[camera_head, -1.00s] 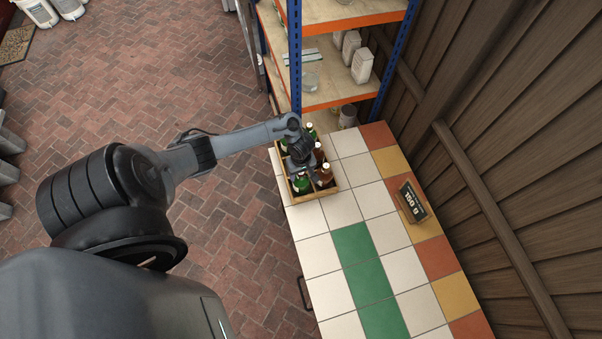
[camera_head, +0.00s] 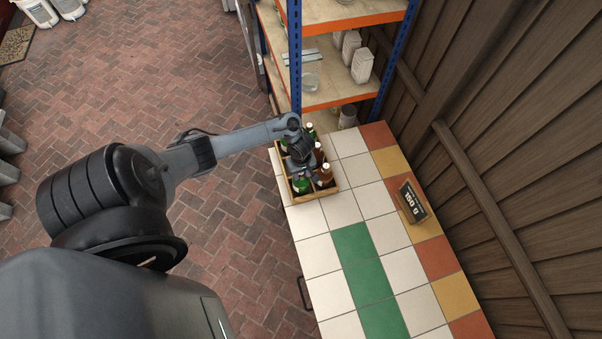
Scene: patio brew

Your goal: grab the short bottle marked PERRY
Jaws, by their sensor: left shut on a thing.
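A wooden crate (camera_head: 331,191) stands at the far end of the tiled counter and holds several bottles. A green bottle (camera_head: 301,186) is at the crate's near left, and a brown bottle (camera_head: 325,176) is at its near right. More brown and green bottles stand behind them. My left gripper (camera_head: 302,174) points down into the crate and is shut on a bottle, seemingly the green one at the near left. The gripper and wrist cover part of the crate. The labels are too small to read, so I cannot tell which bottle is marked PERRY. My right gripper is not in view.
A dark sign block (camera_head: 412,202) sits on the counter's right side by the wooden wall. A shelf rack (camera_head: 338,98) with blue posts and orange beams stands just behind the crate. The near part of the tiled counter (camera_head: 345,250) is clear.

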